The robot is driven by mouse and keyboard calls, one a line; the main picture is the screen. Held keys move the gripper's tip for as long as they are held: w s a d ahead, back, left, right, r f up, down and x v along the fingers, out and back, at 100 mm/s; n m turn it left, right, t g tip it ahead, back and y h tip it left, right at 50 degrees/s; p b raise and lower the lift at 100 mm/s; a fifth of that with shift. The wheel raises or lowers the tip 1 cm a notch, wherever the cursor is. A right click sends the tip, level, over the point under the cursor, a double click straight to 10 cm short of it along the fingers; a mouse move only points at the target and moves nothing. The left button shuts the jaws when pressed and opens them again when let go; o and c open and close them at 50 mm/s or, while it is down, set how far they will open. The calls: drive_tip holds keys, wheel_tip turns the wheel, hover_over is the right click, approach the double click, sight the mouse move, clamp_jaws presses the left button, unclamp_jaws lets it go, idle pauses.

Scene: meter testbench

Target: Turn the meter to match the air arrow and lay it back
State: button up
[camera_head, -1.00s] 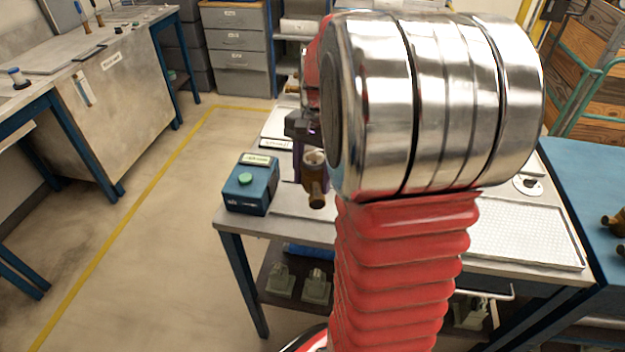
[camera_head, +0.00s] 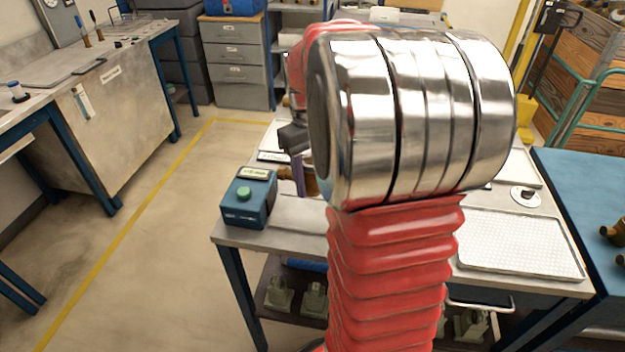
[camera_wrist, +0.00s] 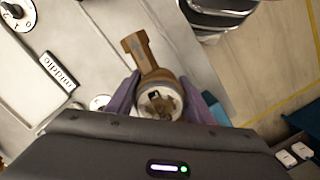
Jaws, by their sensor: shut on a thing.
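A brass meter (camera_wrist: 148,58) with a round glass face sits between the two purple fingers of my gripper (camera_wrist: 160,82) in the wrist view. The fingers are shut on its sides. One brass pipe end points up and slightly left in that picture, over the pale bench surface. In the head view, my gripper (camera_head: 298,172) is beside the teal box, and a brass part of the meter (camera_head: 312,183) shows behind the purple finger. My arm hides most of the meter there.
The teal box (camera_head: 248,205) with a green button stands on the bench's left end. A white perforated tray (camera_head: 520,244) and a round dial (camera_head: 525,196) are at the right. A label reading "middle" (camera_wrist: 60,72) lies on the bench. The floor on the left is clear.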

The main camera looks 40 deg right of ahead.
sight(313, 194)
drive_tip(key=shift+n, duration=1)
drive_tip(key=shift+f, duration=0.15)
drive_tip(key=shift+f, duration=2.3)
drive_tip(key=shift+f, duration=1.55)
drive_tip(key=o, duration=1.7)
drive_tip(key=shift+s, duration=0.1)
drive_tip(key=shift+o, duration=0.6)
